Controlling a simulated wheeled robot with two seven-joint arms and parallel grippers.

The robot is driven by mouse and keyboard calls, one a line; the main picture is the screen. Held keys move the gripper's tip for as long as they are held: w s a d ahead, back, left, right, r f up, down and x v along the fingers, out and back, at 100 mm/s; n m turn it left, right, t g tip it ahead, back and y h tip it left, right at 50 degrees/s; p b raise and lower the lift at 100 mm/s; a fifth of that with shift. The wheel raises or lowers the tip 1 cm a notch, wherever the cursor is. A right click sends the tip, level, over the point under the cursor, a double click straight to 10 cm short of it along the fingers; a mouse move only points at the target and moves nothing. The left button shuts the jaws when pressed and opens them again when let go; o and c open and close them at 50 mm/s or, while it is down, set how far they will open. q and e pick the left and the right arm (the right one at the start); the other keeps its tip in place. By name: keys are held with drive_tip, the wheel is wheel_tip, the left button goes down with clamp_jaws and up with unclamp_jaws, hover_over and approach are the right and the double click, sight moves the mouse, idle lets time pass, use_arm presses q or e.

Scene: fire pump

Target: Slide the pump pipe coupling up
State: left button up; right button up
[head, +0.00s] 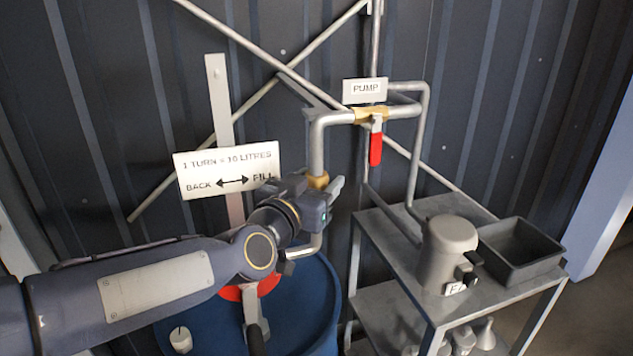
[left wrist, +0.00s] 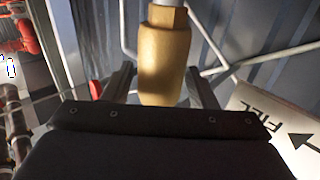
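The brass pump pipe coupling (head: 318,181) sits on the grey vertical pipe left of the PUMP sign. It also shows in the left wrist view (left wrist: 163,62), directly in front of the gripper, with a hex collar at its top. My left gripper (head: 325,186) is at the coupling's height. Its two fingers (left wrist: 161,80) are apart, one on each side of the coupling, with narrow gaps showing. The gripper body hides part of the pipe below the coupling in the head view. My right gripper is not in view.
A blue drum (head: 305,312) stands below. A sign reading BACK and FILL (head: 228,168) is left of the gripper. A red-handled valve (head: 376,148) is at upper right. A metal table (head: 395,238) holds a grey jug (head: 447,250) and a dark tray (head: 520,252).

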sight(313, 156)
use_arm(q)
clamp_jaws()
wheel_tip(313, 156, up, 6)
drive_tip(key=p, duration=0.5)
drive_tip(key=shift+f, duration=0.1)
drive_tip(key=shift+c, duration=0.2)
unclamp_jaws()
drive_tip(key=shift+o, duration=1.2)
drive_tip(key=shift+f, duration=0.15)
drive_tip(key=v, duration=0.8)
